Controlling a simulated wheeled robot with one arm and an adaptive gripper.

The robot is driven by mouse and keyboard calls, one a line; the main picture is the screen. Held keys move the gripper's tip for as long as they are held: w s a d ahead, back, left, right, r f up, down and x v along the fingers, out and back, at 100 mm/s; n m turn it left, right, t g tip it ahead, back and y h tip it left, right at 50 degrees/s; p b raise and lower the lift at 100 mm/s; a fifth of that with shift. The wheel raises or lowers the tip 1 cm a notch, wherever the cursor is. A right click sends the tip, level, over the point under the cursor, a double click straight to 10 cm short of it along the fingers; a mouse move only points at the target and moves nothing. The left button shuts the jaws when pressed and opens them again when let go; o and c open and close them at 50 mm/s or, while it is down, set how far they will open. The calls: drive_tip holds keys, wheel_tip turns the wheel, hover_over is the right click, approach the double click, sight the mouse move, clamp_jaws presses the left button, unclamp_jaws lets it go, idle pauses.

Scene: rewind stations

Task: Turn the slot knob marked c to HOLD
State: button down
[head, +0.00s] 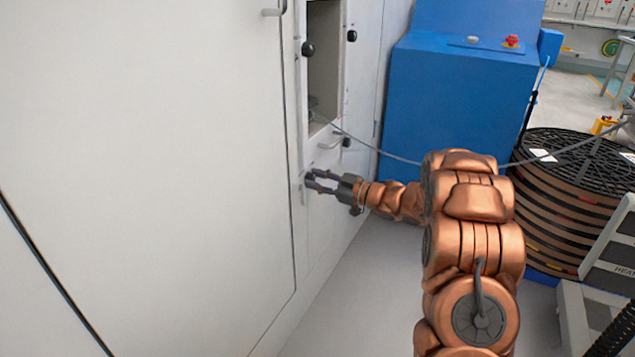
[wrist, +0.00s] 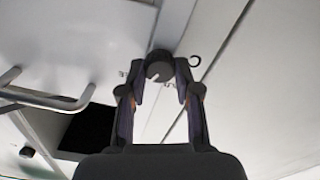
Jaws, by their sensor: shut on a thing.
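My gripper (head: 309,181) reaches left to the white cabinet front, below the open bay. In the wrist view my gripper (wrist: 160,75) has its two fingers on either side of a dark round knob (wrist: 159,67) and is shut on it. A pale pointer line shows on the knob's face, slanting toward the lower left in that view. Small marks sit on the panel near the knob, too small to read, so I cannot tell the letter c or HOLD. In the head view the held knob is hidden by the fingers.
Black knobs (head: 308,49) (head: 346,142) stand out around the open bay (head: 325,60). A blue cabinet (head: 455,100) stands behind.

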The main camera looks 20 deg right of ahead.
drive_tip(key=n+b, duration=0.1)
drive_tip(key=n, duration=0.1)
drive_tip(key=n+b, duration=0.1)
drive_tip(key=n, duration=0.1)
drive_tip(key=shift+f+n, duration=0.2)
drive_tip(key=shift+n, duration=0.1)
drive_tip(key=shift+a+n+b, duration=0.1)
drive_tip(key=shift+n+b, duration=3.95)
drive_tip(key=shift+n, duration=0.65)
drive_tip(key=c, duration=0.8)
unclamp_jaws()
drive_tip(key=shift+c, duration=0.2)
drive_tip(key=shift+s, duration=0.1)
